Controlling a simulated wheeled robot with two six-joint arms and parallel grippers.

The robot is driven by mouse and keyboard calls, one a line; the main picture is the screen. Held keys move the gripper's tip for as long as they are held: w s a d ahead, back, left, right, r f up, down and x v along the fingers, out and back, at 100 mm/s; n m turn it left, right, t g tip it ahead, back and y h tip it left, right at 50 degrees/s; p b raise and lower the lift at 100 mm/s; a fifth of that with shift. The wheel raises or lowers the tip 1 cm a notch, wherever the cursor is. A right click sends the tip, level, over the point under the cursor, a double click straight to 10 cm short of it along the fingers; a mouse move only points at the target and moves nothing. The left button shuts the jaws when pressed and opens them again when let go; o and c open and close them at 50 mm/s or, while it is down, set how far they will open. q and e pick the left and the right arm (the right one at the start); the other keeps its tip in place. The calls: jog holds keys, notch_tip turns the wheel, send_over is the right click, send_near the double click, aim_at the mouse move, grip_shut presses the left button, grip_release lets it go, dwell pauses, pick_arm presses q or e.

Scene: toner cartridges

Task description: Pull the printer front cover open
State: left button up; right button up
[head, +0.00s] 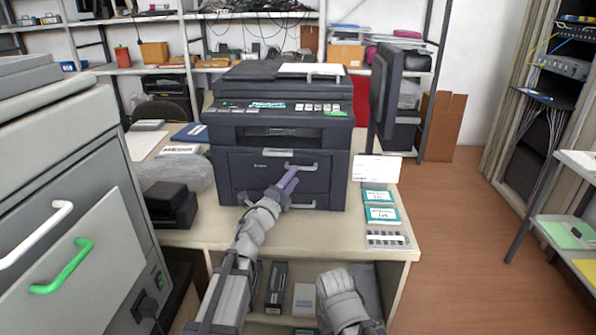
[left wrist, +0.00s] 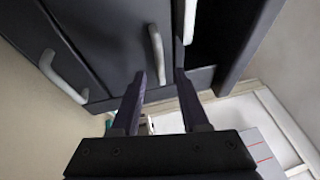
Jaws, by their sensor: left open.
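The dark printer (head: 281,130) stands on the desk, its front facing me. Its front cover (head: 245,172) looks shut and carries a light grey bar handle (head: 300,167). My left gripper (head: 289,180) is open and reaches up to this handle. In the left wrist view, the handle (left wrist: 157,55) lies between and just beyond the two fingertips of the left gripper (left wrist: 162,78); I see no clear contact. A second, lower handle (left wrist: 62,78) shows at left there; in the head view my arm partly hides it. Only part of my right arm shows at the bottom; its gripper is out of view.
A large grey machine (head: 75,200) with white and green handles stands close at left. A black device (head: 168,203) sits on the desk left of the printer. Small teal-and-white boxes (head: 380,205) lie at right. Open floor (head: 460,240) is at right.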

pick_arm(q)
jog(key=x, duration=0.4)
grip_shut()
dwell(1.4)
